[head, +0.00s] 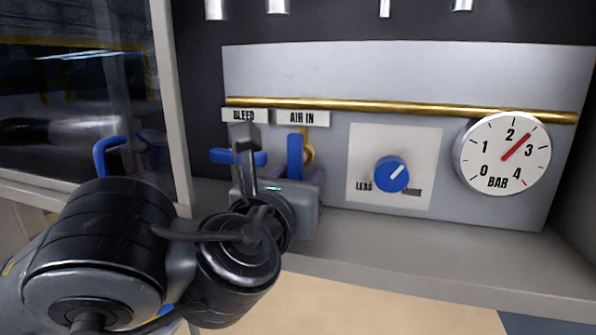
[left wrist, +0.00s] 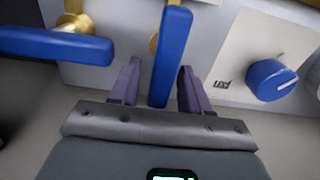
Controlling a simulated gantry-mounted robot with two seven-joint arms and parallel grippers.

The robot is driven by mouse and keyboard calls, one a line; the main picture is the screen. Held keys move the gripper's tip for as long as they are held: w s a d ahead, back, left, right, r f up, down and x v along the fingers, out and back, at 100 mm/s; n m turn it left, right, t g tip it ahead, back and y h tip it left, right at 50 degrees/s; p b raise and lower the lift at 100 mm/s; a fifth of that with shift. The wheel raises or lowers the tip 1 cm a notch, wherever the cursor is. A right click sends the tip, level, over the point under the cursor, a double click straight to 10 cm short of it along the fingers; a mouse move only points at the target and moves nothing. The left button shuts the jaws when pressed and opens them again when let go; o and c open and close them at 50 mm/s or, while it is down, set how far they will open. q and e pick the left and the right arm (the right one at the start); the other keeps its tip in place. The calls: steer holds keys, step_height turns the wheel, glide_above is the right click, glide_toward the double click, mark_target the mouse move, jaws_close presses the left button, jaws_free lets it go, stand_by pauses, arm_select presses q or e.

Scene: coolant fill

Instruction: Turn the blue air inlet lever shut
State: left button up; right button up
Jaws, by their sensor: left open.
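The blue air inlet lever (head: 294,152) hangs vertically below the "AIR IN" label (head: 302,118) in the head view. In the left wrist view the lever (left wrist: 171,58) stands between the two purple fingers of my left gripper (left wrist: 160,88). The fingers are open, with a visible gap on each side of the lever. In the head view my left gripper (head: 302,184) is partly hidden by its own wrist and body. The blue bleed lever (head: 222,156) lies horizontal to the left; it also shows in the left wrist view (left wrist: 50,45). My right gripper is not in view.
A brass pipe (head: 400,108) runs across the panel above the levers. A blue knob (head: 391,174) sits on a white plate to the right. The pressure gauge (head: 503,154) reads between 2 and 3 bar. A grey ledge (head: 430,245) runs below the panel.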

arm_select(q)
steer(key=shift+w, duration=0.25)
steer(key=shift+c, duration=0.2)
jaws_close()
steer(key=shift+d, duration=0.1)
